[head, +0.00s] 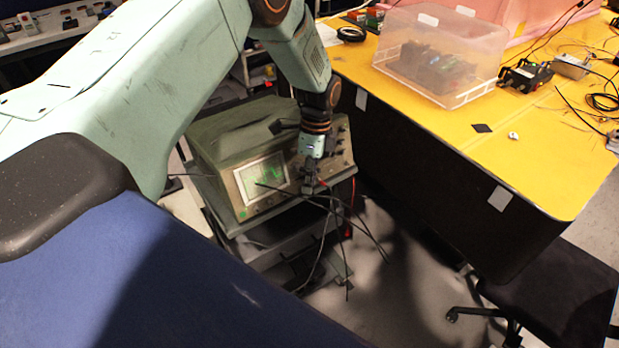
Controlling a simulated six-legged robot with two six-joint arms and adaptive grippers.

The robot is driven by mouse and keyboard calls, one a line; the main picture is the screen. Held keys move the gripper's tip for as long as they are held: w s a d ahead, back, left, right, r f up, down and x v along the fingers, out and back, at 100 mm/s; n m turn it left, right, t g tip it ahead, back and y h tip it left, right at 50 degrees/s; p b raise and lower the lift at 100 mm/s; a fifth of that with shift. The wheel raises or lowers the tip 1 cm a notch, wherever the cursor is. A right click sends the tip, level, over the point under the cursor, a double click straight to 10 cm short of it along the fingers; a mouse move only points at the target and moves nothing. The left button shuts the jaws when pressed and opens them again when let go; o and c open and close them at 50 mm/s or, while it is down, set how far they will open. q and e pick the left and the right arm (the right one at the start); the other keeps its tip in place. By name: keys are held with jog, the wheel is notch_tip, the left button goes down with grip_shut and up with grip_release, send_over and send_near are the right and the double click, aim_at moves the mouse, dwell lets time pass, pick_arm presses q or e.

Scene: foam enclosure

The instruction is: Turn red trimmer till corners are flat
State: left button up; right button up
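A green-grey oscilloscope (215,158) stands on a cart in the middle of the head view. Its lit screen (262,178) shows a green trace, too small to read for the shape of the corners. My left arm comes in from the left, and my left gripper (311,183) is at the front panel, right of the screen. Its fingers are small and dark, and I cannot tell whether they are open or shut, or touching anything. Thin black leads and a red lead (353,205) hang near it. I cannot make out a red trimmer. My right gripper is not in view.
A yellow-topped bench (450,130) stands at the right, with a clear plastic box (438,55), cables and small devices on it. A dark chair (560,290) is at the lower right. Several black leads stick out in front of the cart over grey floor (400,290).

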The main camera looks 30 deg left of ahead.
pick_arm(q)
jog(key=shift+o, duration=0.7)
notch_tip(320, 180, up, 8)
jog(key=w, duration=0.1)
jog(key=shift+w, duration=0.25)
jog(key=shift+f, duration=0.1)
dwell(0.3)
